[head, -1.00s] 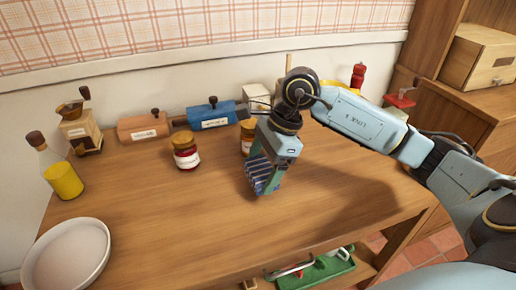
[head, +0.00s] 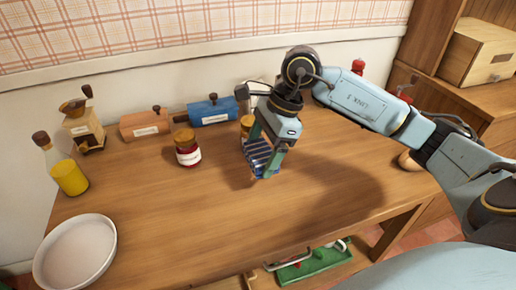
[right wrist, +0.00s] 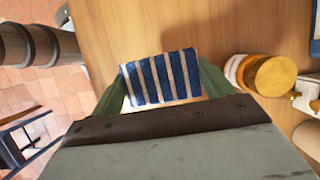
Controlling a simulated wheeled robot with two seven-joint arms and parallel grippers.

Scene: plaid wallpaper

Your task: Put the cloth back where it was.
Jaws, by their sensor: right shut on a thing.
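The cloth (head: 263,156) is blue with white stripes, a small flat folded piece. My right gripper (head: 261,163) is shut on it and holds it over the middle of the wooden table, in front of a jar. In the right wrist view the cloth (right wrist: 162,77) spans between the two green fingers of the right gripper (right wrist: 163,84). Its shadow on the table suggests that it hangs above the wood, but the height is hard to tell. My left gripper is out of view.
A red-labelled jar (head: 187,148) stands left of the cloth; another jar (head: 247,126) is partly hidden behind my gripper. A white dish (head: 76,252) sits front left. The table's front middle is clear.

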